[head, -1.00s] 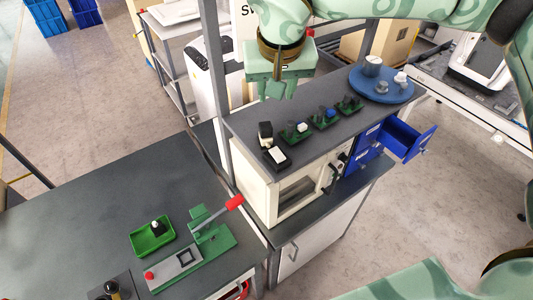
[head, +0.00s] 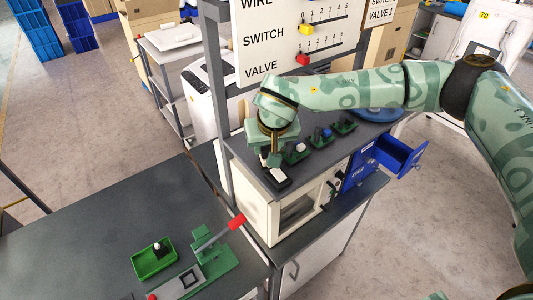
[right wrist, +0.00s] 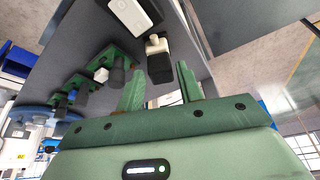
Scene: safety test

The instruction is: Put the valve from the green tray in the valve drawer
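The green tray (head: 142,271) lies on the dark bench at lower left in the head view. A small black and white part, apparently the valve (head: 157,249), stands in it. A blue drawer (head: 399,157) is pulled open at the right end of the cabinet; I cannot read its label. My right gripper (head: 270,160) is low over the left end of the cabinet top, far from the tray. In the right wrist view my right gripper (right wrist: 162,90) is open and empty, with a black block with a cream top (right wrist: 159,62) beyond its fingertips. My left gripper is not in view.
Several green stands with small parts (head: 320,139) line the cabinet top beside a black and white switch (head: 279,178). A green press with a red-ended lever (head: 218,235) stands right of the tray. An upright post (head: 218,85) rises between bench and cabinet.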

